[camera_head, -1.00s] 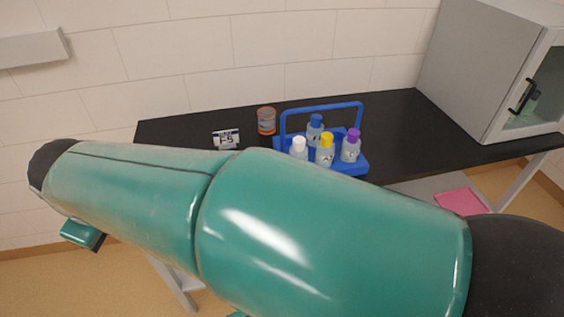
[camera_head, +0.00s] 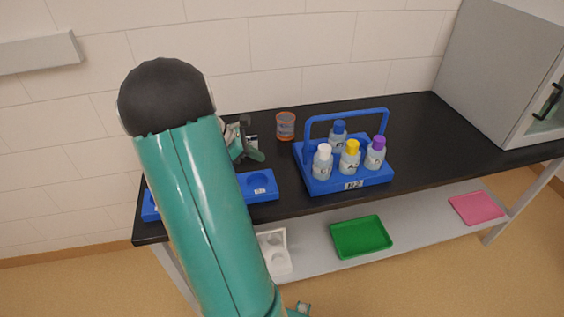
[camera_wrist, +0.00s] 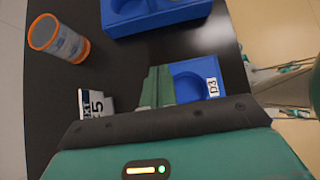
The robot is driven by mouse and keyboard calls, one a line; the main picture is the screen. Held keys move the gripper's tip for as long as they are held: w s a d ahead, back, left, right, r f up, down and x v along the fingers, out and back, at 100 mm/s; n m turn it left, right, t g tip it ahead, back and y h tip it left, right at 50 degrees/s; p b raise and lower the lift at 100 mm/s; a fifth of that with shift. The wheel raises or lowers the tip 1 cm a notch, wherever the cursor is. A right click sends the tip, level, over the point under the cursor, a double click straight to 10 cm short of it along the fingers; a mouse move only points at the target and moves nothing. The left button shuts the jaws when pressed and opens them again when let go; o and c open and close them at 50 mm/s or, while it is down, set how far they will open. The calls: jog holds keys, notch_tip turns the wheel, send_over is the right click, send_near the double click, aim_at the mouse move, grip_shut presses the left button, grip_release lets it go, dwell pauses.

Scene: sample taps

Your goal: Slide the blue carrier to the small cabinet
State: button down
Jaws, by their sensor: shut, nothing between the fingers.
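The blue carrier (camera_head: 345,185) stands upright on the black table in the head view, with an arched handle and white-, yellow-, purple- and blue-capped bottles. The small grey cabinet (camera_head: 495,65) stands at the table's right end, with a glass door and black handle. My gripper (camera_head: 256,152) is over the table left of the carrier, apart from it and partly hidden by my arm. In the wrist view its green fingers (camera_wrist: 157,86) are together and empty, beside a blue tray labelled D3 (camera_wrist: 186,66). A blue piece with round wells (camera_wrist: 160,20) at the top appears to be the carrier.
An orange-rimmed jar (camera_head: 286,126) stands behind my gripper. A small label sign (camera_wrist: 95,103) is left of my fingers in the wrist view. Black tabletop (camera_head: 435,135) is clear between carrier and cabinet. Green (camera_head: 361,236) and pink (camera_head: 477,207) trays lie on the lower shelf.

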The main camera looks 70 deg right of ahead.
aim_at(301, 171)
jog(key=x, duration=1)
jog(key=shift+s, duration=0.15)
jog(key=shift+s+d, duration=0.35)
jog(key=shift+s, duration=0.2)
jog(key=shift+s+d, duration=0.35)
jog(key=shift+s, duration=0.2)
jog(key=shift+s+d, duration=0.3)
jog(key=shift+s, duration=0.25)
